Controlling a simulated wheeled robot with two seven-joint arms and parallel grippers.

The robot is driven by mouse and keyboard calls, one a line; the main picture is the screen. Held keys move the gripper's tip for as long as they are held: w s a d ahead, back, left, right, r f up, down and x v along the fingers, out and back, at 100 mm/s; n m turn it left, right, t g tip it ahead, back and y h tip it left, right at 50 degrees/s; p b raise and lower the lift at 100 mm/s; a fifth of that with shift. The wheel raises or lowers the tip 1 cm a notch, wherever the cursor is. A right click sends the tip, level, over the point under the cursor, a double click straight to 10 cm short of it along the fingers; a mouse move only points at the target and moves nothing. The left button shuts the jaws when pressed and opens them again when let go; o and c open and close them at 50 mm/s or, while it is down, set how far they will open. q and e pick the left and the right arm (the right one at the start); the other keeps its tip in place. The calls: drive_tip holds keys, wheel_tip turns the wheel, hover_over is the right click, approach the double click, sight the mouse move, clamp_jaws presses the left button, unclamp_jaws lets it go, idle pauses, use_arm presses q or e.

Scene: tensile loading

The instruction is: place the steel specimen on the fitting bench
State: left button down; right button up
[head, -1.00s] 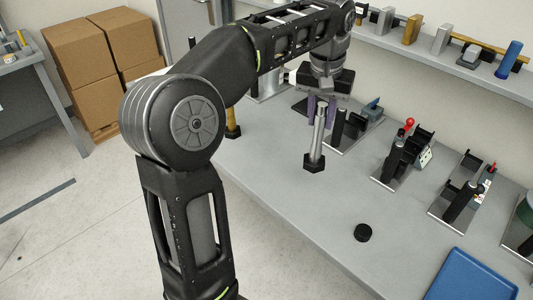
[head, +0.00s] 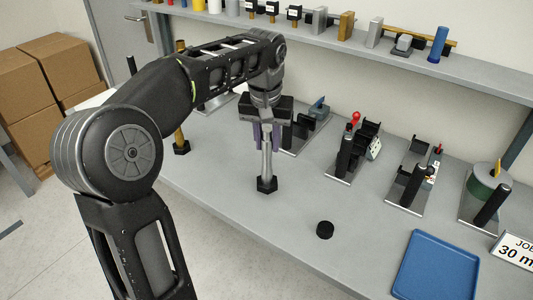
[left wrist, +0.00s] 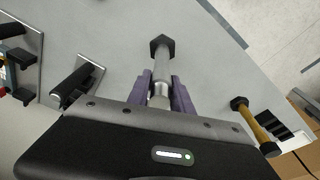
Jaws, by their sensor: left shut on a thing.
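The steel specimen (head: 267,160) is a silver rod with a black hex end at the bottom. My left gripper (head: 265,136) is shut on its upper part with purple fingers and holds it upright. The specimen also shows in the left wrist view (left wrist: 162,70), between the fingers (left wrist: 160,92). The fitting bench (head: 225,185) is the long grey surface beneath it. The hex end is at or just above the bench top; I cannot tell whether it touches. The rod's top is hidden by the gripper. My right gripper is not in view.
A black disc (head: 325,230) lies in front, right of the specimen. A blue tray (head: 436,265) is at the lower right. Several fixtures, one with a red knob (head: 355,117), line the back. A brass-coloured specimen (head: 181,138) stands left. Bench around the hex end is clear.

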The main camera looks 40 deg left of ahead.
sight(268, 153)
use_arm(q)
drive_tip(key=shift+f, duration=1.85)
drive_tip(key=shift+f, duration=0.1)
drive_tip(key=c, duration=1.1)
unclamp_jaws()
drive_tip(key=shift+c, duration=0.2)
